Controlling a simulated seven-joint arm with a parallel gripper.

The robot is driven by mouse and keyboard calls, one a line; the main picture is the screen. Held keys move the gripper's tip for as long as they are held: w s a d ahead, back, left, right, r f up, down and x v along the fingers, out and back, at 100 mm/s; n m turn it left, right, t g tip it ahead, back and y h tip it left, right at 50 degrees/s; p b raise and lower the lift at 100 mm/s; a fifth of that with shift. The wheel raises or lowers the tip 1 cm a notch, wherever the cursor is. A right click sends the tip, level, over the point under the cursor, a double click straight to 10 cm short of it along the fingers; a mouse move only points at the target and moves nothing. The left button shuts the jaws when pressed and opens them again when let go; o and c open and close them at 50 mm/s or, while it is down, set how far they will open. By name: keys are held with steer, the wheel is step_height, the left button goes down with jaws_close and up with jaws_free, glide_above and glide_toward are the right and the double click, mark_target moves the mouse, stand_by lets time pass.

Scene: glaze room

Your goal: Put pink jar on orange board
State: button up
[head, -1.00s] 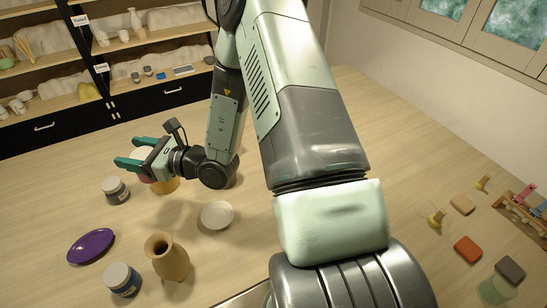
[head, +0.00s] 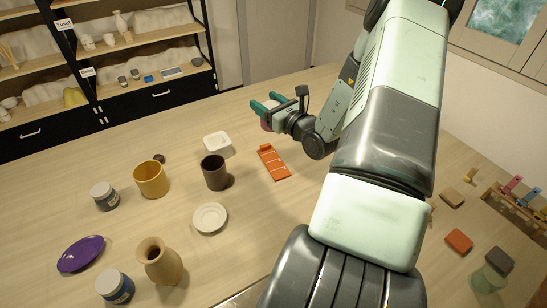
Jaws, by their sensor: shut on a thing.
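The orange board (head: 272,162) lies flat on the table, a long shape with several shallow sections, and its top is bare. My gripper (head: 267,102) has green fingers and is beyond the board's far end. It is shut on the pink jar (head: 267,124), which is mostly hidden by the fingers and gripper body. The jar's height above the table is hard to tell.
Near the board are a dark brown cup (head: 215,173), a white square dish (head: 218,144) and a white saucer (head: 210,218). A yellow pot (head: 151,180), a tan vase (head: 159,262), labelled jars (head: 104,196) and a purple plate (head: 81,254) stand left.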

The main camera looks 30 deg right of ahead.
glide_above(271, 159)
steer(key=f, duration=1.5)
steer(key=shift+w+a, duration=0.1)
steer(key=shift+w, duration=0.1)
steer(key=shift+f, duration=0.1)
steer(key=o, duration=1.2)
steer(key=shift+o, duration=0.2)
steer(key=shift+s, duration=0.1)
steer(key=s, duration=0.4)
steer(key=s+d, duration=0.1)
steer(key=s, duration=0.2)
steer(key=s+d, duration=0.1)
steer(key=s, duration=0.3)
steer(key=shift+s, duration=0.35)
